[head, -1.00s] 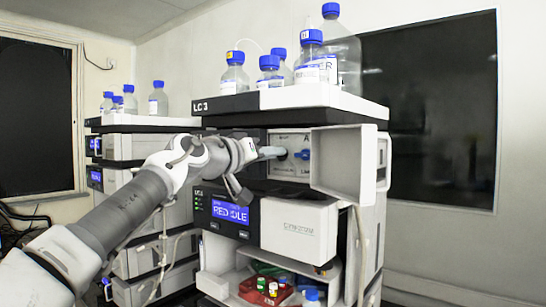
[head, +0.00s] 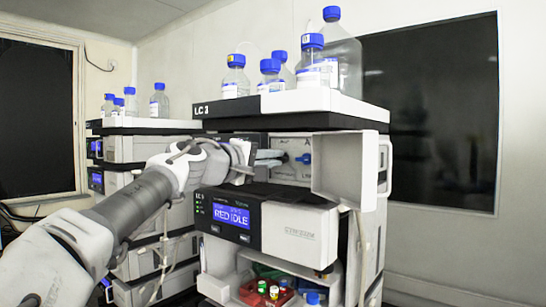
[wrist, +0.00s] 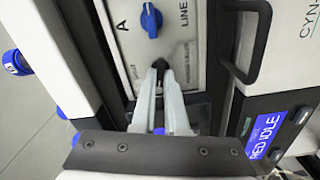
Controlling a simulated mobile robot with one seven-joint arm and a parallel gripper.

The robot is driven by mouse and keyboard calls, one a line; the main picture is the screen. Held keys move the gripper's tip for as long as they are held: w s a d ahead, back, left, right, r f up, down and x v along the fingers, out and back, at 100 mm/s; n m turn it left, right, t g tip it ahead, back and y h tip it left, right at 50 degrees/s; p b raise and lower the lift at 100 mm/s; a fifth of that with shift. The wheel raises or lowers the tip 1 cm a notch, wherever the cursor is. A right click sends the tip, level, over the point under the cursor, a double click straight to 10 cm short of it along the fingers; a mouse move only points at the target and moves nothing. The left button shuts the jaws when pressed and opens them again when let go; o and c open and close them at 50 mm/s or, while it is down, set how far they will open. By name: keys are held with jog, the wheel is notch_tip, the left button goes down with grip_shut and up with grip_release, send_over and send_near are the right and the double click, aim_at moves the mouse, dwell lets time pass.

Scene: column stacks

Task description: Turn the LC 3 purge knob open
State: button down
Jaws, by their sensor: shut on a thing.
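The LC 3 unit (head: 207,110) stands mid-frame in the head view, with a grey valve panel (head: 292,172) behind its swung-out door. In the wrist view, a small black knob (wrist: 161,64), which looks like the purge knob, is low on the panel. My gripper (wrist: 160,74) is shut on it, with a pale finger on each side. The fingers hide much of the knob, so how far it is turned cannot be told. In the head view my gripper (head: 279,156) reaches the panel from the left. A blue knob (wrist: 152,20) beside it, near the letters A and LINE, is untouched.
The open white door (head: 346,172) juts out just right of the panel. A display (head: 231,214) reading RED IDLE is below. Several blue-capped bottles (head: 270,75) stand on top. A dark handle (wrist: 250,45) sticks out in the wrist view.

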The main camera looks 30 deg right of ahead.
jog(key=shift+n, duration=0.8)
jog(key=c, duration=0.9)
grip_release()
jog(key=shift+c, duration=0.2)
jog(key=shift+a, duration=0.1)
jog(key=b+v, duration=0.2)
jog(key=v, duration=1.5)
jog(key=shift+s, duration=0.15)
jog(key=shift+a+f, duration=0.1)
